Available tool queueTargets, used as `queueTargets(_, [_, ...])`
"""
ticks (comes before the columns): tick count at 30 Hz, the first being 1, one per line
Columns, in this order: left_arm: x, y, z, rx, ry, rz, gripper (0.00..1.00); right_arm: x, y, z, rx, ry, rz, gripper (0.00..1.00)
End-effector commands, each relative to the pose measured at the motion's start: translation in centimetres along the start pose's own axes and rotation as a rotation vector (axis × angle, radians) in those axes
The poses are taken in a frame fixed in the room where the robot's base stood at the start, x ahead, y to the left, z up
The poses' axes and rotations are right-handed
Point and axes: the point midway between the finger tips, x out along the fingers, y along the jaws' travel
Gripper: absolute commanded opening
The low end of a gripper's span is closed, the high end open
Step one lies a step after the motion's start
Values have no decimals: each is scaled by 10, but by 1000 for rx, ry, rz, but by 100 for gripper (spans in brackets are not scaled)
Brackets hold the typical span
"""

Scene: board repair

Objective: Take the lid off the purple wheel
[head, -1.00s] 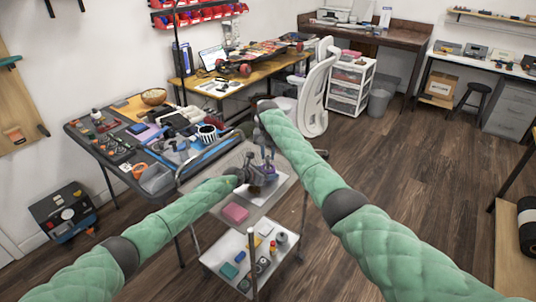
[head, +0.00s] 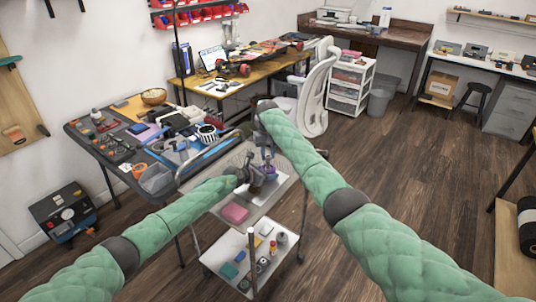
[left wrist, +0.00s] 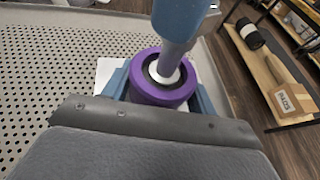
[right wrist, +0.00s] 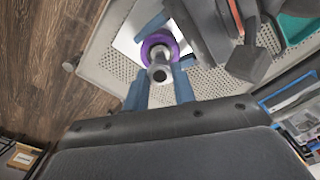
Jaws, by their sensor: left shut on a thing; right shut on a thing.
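The purple wheel (left wrist: 163,82) has a dark inner ring and stands between the blue fingers of my left gripper (left wrist: 160,100), which is shut on it. The wheel also shows in the right wrist view (right wrist: 158,42) and small in the head view (head: 268,171). My right gripper (right wrist: 159,88) is shut on a small grey round piece (right wrist: 160,74) at the wheel's centre, seemingly the lid. In the left wrist view, its pale end (left wrist: 164,73) sits at the wheel's hub. I cannot tell whether it still touches the wheel.
Both grippers are over a perforated grey cart top (left wrist: 60,60) with a white sheet on it. A pink box (head: 235,213) lies nearby. The lower shelf (head: 222,257) holds several small items. A cluttered workbench (head: 92,150) stands at the left.

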Motion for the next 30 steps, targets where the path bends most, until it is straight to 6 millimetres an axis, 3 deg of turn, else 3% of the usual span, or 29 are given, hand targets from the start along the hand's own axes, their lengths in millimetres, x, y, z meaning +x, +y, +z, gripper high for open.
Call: queueTargets(30, [0, 0, -1, 0, 1, 0, 0, -22, 0, 0, 1, 0, 0, 0])
